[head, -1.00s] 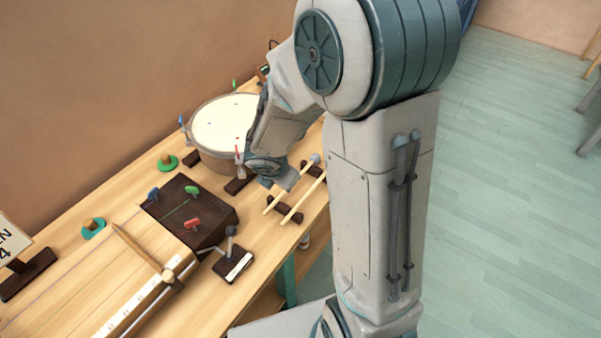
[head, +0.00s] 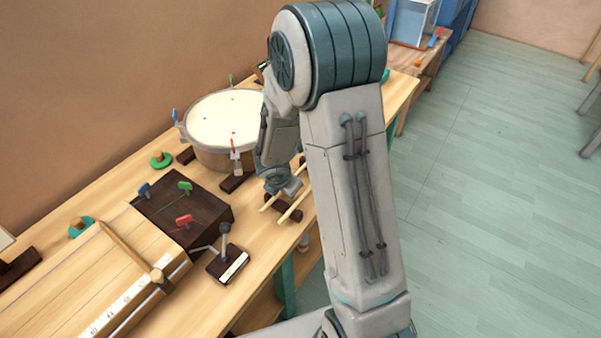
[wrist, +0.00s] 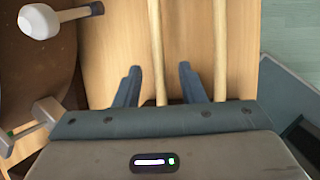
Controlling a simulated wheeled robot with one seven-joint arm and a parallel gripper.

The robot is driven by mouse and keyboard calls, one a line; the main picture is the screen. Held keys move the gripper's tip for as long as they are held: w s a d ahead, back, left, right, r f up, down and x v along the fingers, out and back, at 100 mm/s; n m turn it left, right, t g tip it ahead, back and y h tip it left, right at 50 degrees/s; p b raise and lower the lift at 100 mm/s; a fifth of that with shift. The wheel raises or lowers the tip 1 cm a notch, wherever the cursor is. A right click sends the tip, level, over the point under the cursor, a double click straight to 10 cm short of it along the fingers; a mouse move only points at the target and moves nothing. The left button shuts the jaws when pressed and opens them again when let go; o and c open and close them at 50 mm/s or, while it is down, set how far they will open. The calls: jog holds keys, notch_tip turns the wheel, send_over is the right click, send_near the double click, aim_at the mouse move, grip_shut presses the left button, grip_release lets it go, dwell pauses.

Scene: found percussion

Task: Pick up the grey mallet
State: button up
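Two pale wooden sticks lie side by side on dark rests near the table's front edge. The left stick (wrist: 158,40), which I take as the grey mallet's handle, runs between my gripper's fingers in the wrist view. The right stick (wrist: 221,50) is outside the right finger. My gripper (wrist: 160,70) is open, a finger on each side of the left stick, with gaps showing. In the head view, my gripper (head: 286,190) is low over the sticks. The grey head is hidden behind my arm there and out of the wrist view.
The drum (head: 222,118) with coloured pegs stands left of the gripper. A dark box (head: 168,208) and a small dark stand (head: 226,262) are nearer. A pale-headed piece (wrist: 38,20) shows at the wrist view's upper left. Open floor (head: 480,220) lies right.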

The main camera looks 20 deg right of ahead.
jog(key=shift+c, duration=0.3)
grip_shut()
jog(key=shift+r, duration=0.1)
